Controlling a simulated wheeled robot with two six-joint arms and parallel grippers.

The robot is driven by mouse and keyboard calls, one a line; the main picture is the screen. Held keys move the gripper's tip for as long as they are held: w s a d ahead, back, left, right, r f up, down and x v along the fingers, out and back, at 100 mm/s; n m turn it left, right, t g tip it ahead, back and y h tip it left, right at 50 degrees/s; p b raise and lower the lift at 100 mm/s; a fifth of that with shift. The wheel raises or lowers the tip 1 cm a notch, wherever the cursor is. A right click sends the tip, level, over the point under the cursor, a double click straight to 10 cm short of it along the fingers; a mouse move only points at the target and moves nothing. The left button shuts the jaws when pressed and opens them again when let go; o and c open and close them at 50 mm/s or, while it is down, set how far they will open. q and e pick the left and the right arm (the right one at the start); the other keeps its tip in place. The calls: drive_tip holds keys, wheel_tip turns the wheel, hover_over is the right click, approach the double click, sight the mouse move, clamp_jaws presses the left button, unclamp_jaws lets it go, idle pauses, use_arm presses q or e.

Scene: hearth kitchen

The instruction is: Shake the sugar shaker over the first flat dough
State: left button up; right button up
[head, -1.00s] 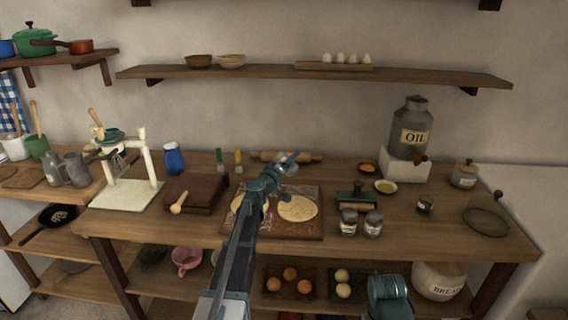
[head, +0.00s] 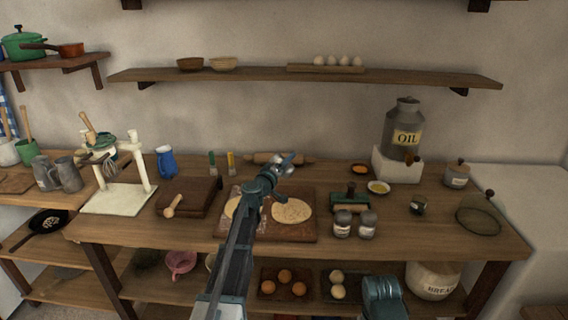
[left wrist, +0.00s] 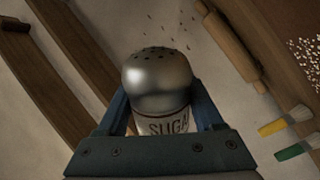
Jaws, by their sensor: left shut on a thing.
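My left gripper (left wrist: 160,125) is shut on the sugar shaker (left wrist: 158,85), which has a domed metal cap with holes and a white body lettered SUGAR. Dark specks show near the cap in the left wrist view. In the head view the left gripper (head: 284,166) is above the back of a dark board (head: 302,234); the shaker is small and partly hidden there. One flat dough (head: 292,211) lies on the board's right half. Another dough (head: 231,206) lies on the left half, partly hidden by my left arm.
A rolling pin (head: 262,159) lies behind the board, with two brushes (head: 231,161) to its left. A shelf (head: 300,77) runs above.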

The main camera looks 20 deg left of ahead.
use_arm(q)
drive_tip(key=shift+s+d, duration=0.25)
drive_tip(key=shift+d, duration=0.5)
drive_tip(key=shift+s+d, duration=0.2)
drive_tip(key=shift+d, duration=0.55)
drive_tip(key=s+a, duration=0.5)
drive_tip(key=s, duration=0.1)
drive_tip(key=shift+s, duration=0.3)
idle(0.4)
idle(1.4)
